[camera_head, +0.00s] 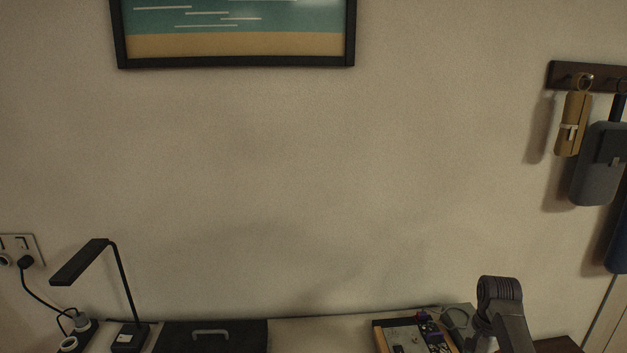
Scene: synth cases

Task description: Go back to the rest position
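Neither of my grippers shows in the head view, so I cannot see their pose or whether they hold anything. The task line names no object. The camera looks mostly at a plain beige wall (300,190), with only the back strip of a work surface along the bottom edge.
At the bottom are a black desk lamp (122,285), a dark case with a grey handle (240,344) and a wood-edged panel with small parts (405,340). A framed picture (235,45), wall socket (20,243) and rack (562,78) with hanging pouches (600,165) are on the wall.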

